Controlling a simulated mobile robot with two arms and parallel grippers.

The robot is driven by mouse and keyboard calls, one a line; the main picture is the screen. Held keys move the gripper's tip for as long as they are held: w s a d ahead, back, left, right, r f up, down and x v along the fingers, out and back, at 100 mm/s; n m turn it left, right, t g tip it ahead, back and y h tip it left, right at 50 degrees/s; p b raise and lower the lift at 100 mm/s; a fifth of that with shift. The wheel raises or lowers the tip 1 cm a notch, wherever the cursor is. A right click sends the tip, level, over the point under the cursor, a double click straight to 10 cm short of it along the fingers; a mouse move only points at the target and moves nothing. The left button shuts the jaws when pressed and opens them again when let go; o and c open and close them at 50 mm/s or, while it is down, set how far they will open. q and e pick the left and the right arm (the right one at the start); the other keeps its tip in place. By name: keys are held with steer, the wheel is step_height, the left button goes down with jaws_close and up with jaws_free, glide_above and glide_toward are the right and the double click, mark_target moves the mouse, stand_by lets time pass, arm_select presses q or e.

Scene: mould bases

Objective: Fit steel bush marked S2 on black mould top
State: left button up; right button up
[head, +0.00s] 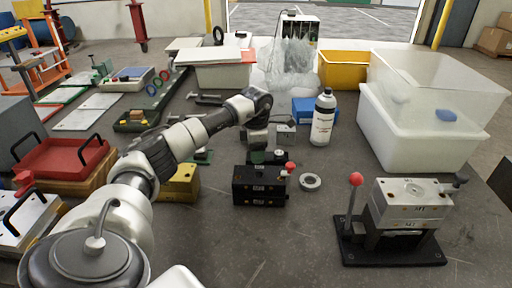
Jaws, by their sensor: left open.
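A black mould block (260,187) with small pale labels and a red-knobbed lever stands on the table in the middle of the head view. A steel ring-shaped bush (310,181) lies flat on the table just right of it, apart from it; I cannot read any S2 mark on it. My left gripper (268,152) points down behind the black mould, near a small grey block (286,134). It is open; its fingers are small and partly hidden among dark and green parts there. I see nothing clearly held. My right gripper is out of view.
A steel mould (412,192) on a black stand with a red-knobbed lever is at right. A white bottle (323,118), blue box (302,110) and white bin (415,130) stand behind. A yellow block (180,184) sits left under my arm. The front middle table is clear.

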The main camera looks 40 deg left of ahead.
arm_select(q)
steer(key=c, duration=1)
steer(key=shift+r+p, duration=0.9)
steer(key=shift+r, duration=0.3)
steer(key=shift+c, duration=0.2)
